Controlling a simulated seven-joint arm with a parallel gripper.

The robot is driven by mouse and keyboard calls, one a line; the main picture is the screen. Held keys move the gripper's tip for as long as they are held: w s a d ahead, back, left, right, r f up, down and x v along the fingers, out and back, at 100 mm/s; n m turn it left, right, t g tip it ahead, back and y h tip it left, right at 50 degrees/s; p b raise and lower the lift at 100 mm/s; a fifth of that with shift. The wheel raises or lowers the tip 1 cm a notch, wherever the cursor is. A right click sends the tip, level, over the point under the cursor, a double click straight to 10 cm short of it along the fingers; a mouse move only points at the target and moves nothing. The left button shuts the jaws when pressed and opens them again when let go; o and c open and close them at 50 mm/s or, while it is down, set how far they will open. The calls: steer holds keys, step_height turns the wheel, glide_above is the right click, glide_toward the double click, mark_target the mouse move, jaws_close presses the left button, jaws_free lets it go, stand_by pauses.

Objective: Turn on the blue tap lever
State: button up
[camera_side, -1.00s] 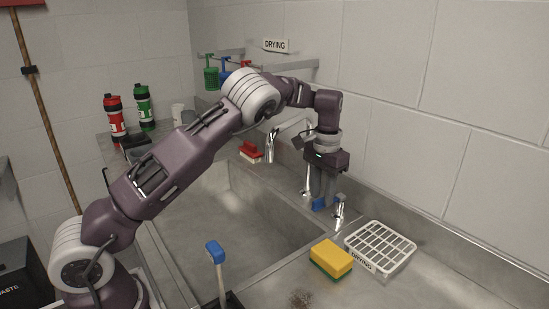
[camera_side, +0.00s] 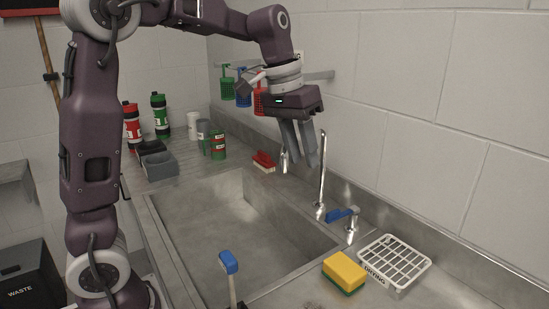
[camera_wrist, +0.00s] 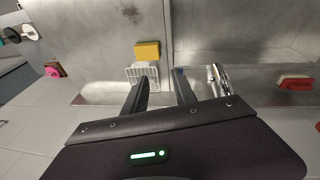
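The blue tap lever (camera_side: 342,215) sits on top of a short chrome tap base (camera_side: 351,232) at the back right edge of the sink. The tall chrome spout (camera_side: 321,178) stands just left of it. My gripper (camera_side: 307,160) is above and to the left of the lever, close to the spout in the side view, and apart from the lever. In the wrist view, the two fingers of my gripper (camera_wrist: 160,86) are spread with nothing between them. A small blue part of the lever (camera_wrist: 179,72) shows beside the right finger, and the rest is hidden.
A yellow-green sponge (camera_side: 344,271) and a white drying rack (camera_side: 394,262) stand right of the tap. A blue-topped handle (camera_side: 229,262) rises in front. A red brush (camera_side: 263,161) lies behind the sink basin (camera_side: 225,225), which is empty. The wall is close behind.

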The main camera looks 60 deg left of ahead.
steer(key=s+d+r, duration=0.1)
steer(key=s+d, duration=0.1)
steer(key=s, duration=0.6)
steer(key=shift+r+t, duration=0.25)
steer(key=shift+t, duration=0.15)
steer(key=shift+d, duration=0.1)
steer(key=shift+c, duration=0.6)
steer(key=w+f+y, duration=0.1)
steer(key=w+f, duration=0.1)
steer(key=w, duration=0.1)
steer(key=w+f+y, duration=0.1)
steer(key=w+f, duration=0.2)
steer(key=w+d+f+y, duration=0.1)
steer(key=w+f+y, duration=0.1)
steer(key=w+f, duration=0.1)
steer(key=shift+g, duration=0.4)
jaws_close()
steer(key=t+y, duration=0.2)
steer(key=y, duration=0.1)
glide_toward(337, 219)
step_height(337, 219, down, 4)
steer(key=w+d, duration=0.1)
steer(key=d, duration=0.1)
steer(key=shift+m, duration=0.4)
steer(key=shift+w+a+f, duration=0.1)
steer(key=shift+w+a, duration=0.05)
steer(key=shift+a, duration=0.9)
steer(key=shift+w+a, duration=0.2)
steer(key=shift+a, duration=0.8)
